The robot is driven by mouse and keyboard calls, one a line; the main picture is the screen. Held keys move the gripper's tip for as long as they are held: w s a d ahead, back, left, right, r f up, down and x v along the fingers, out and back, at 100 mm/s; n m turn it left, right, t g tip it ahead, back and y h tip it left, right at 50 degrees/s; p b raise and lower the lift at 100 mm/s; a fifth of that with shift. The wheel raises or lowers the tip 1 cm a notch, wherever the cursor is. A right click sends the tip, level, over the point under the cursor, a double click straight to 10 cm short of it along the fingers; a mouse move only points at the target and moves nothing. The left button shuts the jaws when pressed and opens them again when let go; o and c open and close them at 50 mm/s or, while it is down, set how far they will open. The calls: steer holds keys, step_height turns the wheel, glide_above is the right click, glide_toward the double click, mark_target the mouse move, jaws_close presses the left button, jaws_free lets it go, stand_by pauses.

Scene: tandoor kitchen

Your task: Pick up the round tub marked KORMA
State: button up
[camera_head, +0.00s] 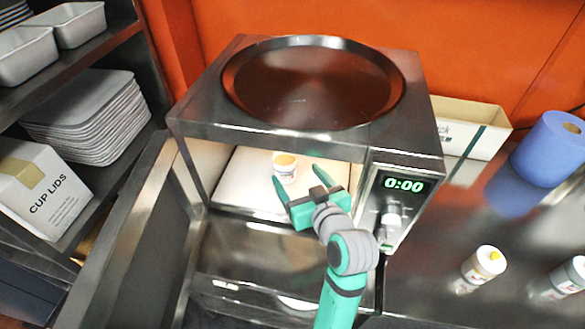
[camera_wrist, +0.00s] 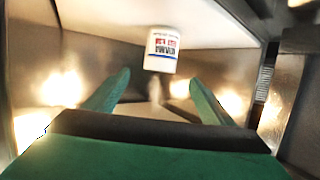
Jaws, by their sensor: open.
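A small round white tub (camera_head: 284,170) with an orange-yellow top stands inside the lit oven (camera_head: 232,186), towards the back. In the wrist view the tub (camera_wrist: 161,52) shows a label with red and dark print, too small and blurred to read surely. My gripper (camera_head: 296,173) is open and empty at the oven's mouth, its fingers pointing inward. In the wrist view the tub lies beyond the two fingertips (camera_wrist: 160,78), roughly centred between them and not touched.
The oven door (camera_head: 128,245) hangs open at the left. The control panel (camera_head: 392,205) reads 0:00. A large round pan (camera_head: 310,85) rests on top. On the right counter stand a white tub (camera_head: 483,268), another container (camera_head: 566,277), a blue roll (camera_head: 553,150) and a carton (camera_head: 465,125).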

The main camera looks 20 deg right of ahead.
mark_target(284, 163)
steer(key=x, duration=0.4)
steer(key=shift+w+d, duration=0.15)
steer(key=shift+w, duration=0.05)
steer(key=shift+x, duration=3.15)
steer(key=shift+c, duration=0.7)
steer(key=c, duration=1.3)
steer(key=shift+r, duration=0.1)
